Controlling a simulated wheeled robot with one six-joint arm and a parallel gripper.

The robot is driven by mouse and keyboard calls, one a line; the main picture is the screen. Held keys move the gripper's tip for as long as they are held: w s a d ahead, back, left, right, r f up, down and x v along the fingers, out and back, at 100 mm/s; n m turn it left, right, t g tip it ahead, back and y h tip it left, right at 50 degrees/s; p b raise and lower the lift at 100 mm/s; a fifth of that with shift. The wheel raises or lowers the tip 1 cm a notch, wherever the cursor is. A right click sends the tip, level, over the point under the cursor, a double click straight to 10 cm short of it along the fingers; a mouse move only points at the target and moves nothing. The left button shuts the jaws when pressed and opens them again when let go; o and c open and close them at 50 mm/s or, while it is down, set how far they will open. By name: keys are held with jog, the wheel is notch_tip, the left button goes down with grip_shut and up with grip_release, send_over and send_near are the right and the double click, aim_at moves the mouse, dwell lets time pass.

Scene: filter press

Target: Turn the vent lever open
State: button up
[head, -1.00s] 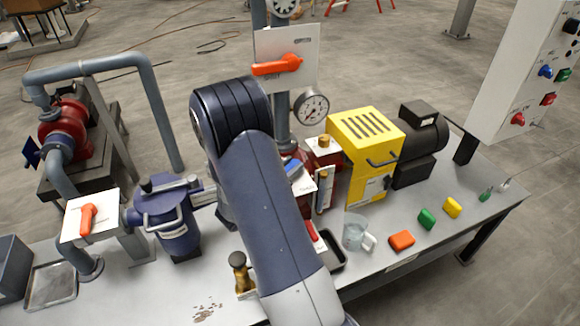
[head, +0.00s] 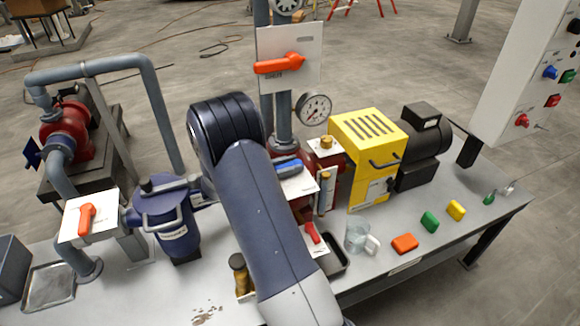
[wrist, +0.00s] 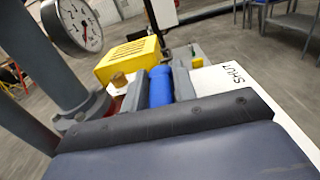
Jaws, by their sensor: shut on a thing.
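A blue lever (head: 288,167) sits on a small white plate (head: 300,186) in the middle of the bench, just right of my arm. In the wrist view the blue lever (wrist: 161,88) lies between the two grey fingers of my gripper (wrist: 160,80), which is shut on it. The plate (wrist: 232,80) there reads "SHUT" to the right of the fingers. In the head view my arm hides most of the gripper and part of the plate.
An orange lever (head: 280,64) on a white panel stands behind, with a gauge (head: 314,108) beside it. A yellow housing (head: 366,150) is to the right, a blue strainer pot (head: 168,218) to the left. A clear jug (head: 357,236) and coloured blocks lie at front right.

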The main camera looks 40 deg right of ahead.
jog(key=shift+g, duration=0.3)
jog(key=o, duration=0.8)
jog(key=shift+o, duration=0.2)
jog(key=b+v, duration=0.2)
jog(key=v, duration=0.9)
jog(key=shift+d, duration=0.1)
jog(key=p+x, duration=0.2)
jog(key=x, duration=0.9)
